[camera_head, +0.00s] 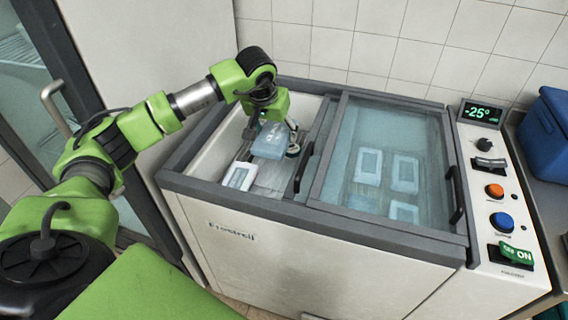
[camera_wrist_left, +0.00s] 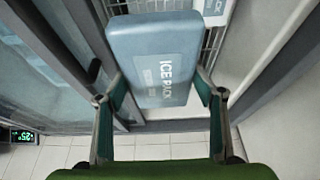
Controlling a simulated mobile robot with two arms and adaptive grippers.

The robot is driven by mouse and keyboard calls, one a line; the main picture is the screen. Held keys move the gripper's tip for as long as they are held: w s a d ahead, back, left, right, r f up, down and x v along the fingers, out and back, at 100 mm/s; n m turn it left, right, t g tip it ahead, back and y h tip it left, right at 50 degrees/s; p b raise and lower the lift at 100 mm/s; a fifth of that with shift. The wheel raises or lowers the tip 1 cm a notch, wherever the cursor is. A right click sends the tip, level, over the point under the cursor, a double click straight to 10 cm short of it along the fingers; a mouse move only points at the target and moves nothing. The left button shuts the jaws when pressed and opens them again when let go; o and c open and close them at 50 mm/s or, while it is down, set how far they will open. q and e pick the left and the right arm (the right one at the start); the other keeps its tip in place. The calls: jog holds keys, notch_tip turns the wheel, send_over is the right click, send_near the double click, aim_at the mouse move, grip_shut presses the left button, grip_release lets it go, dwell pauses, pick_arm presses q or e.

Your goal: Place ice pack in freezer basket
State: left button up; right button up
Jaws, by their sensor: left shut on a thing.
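A pale blue ice pack (camera_head: 270,141) hangs in my left gripper (camera_head: 284,139) over the open left side of the chest freezer (camera_head: 330,226). In the left wrist view the ice pack (camera_wrist_left: 155,62) sits between the two fingers, its "ICE PACK" label facing the camera. My left gripper (camera_wrist_left: 160,98) is shut on it. Below is the wire freezer basket (camera_head: 270,180), with a white pack (camera_head: 239,176) lying in its left front part. The basket wires also show in the left wrist view (camera_wrist_left: 150,6). My right gripper is not in view.
The freezer's right half is covered by a sliding glass lid (camera_head: 385,115), with several white packs under it. The lid handle (camera_head: 303,168) stands beside the opening. A control panel (camera_head: 497,190) reads -25°. A blue cooler (camera_head: 549,128) stands far right.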

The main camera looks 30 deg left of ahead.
pick_arm(q)
notch_tip(320, 180, down, 4)
jog(key=shift+w+r, duration=0.1)
jog(key=shift+r, duration=0.1)
jog(key=p, duration=0.1)
send_over(279, 185)
jog(key=s, duration=0.1)
jog(key=f, duration=1.2)
jog(key=shift+s+d+f, duration=0.1)
jog(key=shift+s+f, duration=0.1)
jog(key=shift+f, duration=0.05)
notch_tip(279, 185, down, 4)
jog(key=shift+r, duration=0.2)
jog(key=shift+f, duration=0.4)
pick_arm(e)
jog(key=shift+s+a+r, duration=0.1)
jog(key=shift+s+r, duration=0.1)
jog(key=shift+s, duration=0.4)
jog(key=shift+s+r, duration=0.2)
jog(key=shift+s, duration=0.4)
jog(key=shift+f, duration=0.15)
pick_arm(q)
jog(key=o, duration=1.2)
jog(key=shift+f, duration=0.2)
jog(key=o, duration=0.4)
jog(key=shift+o, duration=0.2)
